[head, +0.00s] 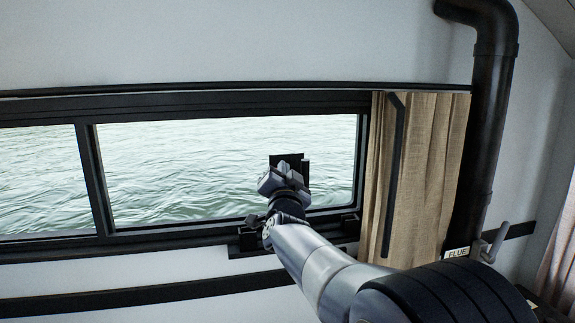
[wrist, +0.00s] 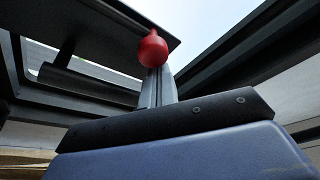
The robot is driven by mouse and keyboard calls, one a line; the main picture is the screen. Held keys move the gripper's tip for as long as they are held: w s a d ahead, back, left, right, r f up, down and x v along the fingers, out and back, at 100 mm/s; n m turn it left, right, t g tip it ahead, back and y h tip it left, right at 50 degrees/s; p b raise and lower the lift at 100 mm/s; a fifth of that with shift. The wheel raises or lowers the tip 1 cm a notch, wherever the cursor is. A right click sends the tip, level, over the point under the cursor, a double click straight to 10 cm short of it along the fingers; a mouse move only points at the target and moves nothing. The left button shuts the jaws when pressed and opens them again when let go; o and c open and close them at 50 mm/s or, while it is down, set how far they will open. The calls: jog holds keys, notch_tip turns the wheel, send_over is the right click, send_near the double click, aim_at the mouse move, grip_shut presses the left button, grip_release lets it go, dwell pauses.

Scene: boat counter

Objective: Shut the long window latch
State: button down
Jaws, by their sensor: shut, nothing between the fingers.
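The black-framed window (head: 225,170) fills the middle of the head view. My gripper (head: 282,175) is in front of its lower right part, with my arm reaching in from the lower right. In the wrist view my gripper (wrist: 156,80) shows shut, pointing up the picture. A red rounded knob (wrist: 152,48) shows at its fingertips; it looks empty-handed, and I cannot tell whether it touches the knob. The knob may belong to the latch; the head view does not show it. A dark flat plate (head: 290,158) stands just behind my gripper, its lower part hidden.
Black fittings (head: 249,238) sit on the lower window frame, partly behind my arm. A tan curtain (head: 428,170) and a bent black bar (head: 393,170) are to the right. A black flue pipe (head: 488,110) stands beyond. The wall above is clear.

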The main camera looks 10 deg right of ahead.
jog(key=d+b+v, duration=0.2)
jog(key=b+v, duration=0.3)
jog(key=v, duration=0.4)
jog(key=shift+s+d, duration=0.15)
jog(key=shift+s, duration=0.35)
dwell(0.7)
jog(key=shift+w+r, duration=0.1)
jog(key=shift+r, duration=0.1)
jog(key=w+p, duration=0.3)
jog(key=w, duration=0.6)
jog(key=shift+a+r+p, duration=0.25)
jog(key=shift+r+p, duration=0.15)
jog(key=shift+r, duration=0.1)
